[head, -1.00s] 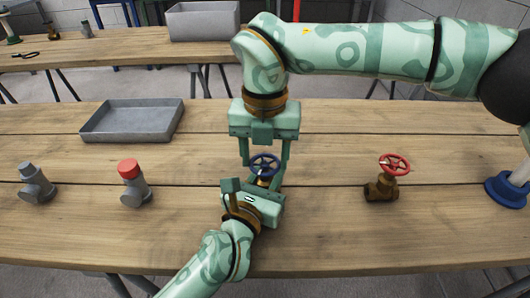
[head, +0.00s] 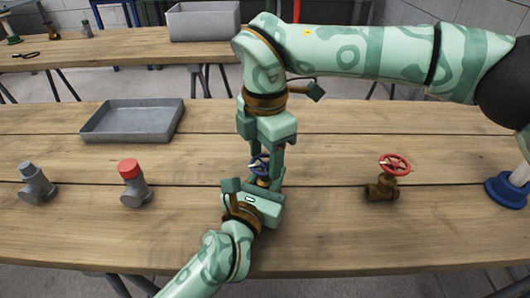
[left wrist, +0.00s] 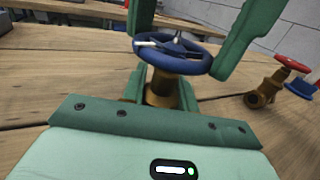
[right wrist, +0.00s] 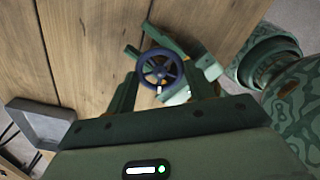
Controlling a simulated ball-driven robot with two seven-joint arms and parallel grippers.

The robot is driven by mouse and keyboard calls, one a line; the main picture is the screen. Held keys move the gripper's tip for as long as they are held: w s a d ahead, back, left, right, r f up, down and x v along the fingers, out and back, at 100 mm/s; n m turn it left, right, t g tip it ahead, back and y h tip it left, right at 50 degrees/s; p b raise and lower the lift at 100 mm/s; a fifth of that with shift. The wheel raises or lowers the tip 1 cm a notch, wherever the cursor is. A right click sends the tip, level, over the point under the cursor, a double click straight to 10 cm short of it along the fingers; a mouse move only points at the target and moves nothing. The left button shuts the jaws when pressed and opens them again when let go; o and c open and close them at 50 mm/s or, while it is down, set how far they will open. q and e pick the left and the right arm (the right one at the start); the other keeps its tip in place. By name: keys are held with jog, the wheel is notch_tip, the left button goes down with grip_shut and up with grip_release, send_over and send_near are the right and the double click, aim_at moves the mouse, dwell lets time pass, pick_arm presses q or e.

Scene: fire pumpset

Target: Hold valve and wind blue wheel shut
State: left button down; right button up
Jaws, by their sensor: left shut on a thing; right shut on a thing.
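The blue wheel (head: 257,163) tops a brass valve; in the head view my right gripper (head: 265,166) partly hides it. The wheel lies flat in the left wrist view (left wrist: 172,52), above the brass valve body (left wrist: 163,92). My left gripper (head: 257,190) is shut on the valve body from the front, low over the table; the contact is mostly hidden. My right gripper points down from above, shut on the wheel with a finger on each side of its rim. The right wrist view shows the wheel (right wrist: 160,67) between these fingers.
A red-wheeled brass valve (head: 382,182) stands to the right, with a blue-based plunger (head: 507,190) beyond. A red-capped grey fitting (head: 133,184) and a plain grey fitting (head: 36,184) stand left. A grey tray (head: 132,121) lies behind them on the wooden table (head: 330,235).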

pick_arm(q)
jog(key=shift+s, duration=0.1)
pick_arm(e)
jog(key=shift+w+d+m, duration=0.15)
jog(key=shift+w+m, duration=0.1)
jog(key=shift+m, duration=1.05)
jog(key=o, duration=1)
jog(key=shift+s, duration=0.15)
notch_tip(320, 180, up, 12)
pick_arm(q)
jog(key=c, duration=1)
grip_release()
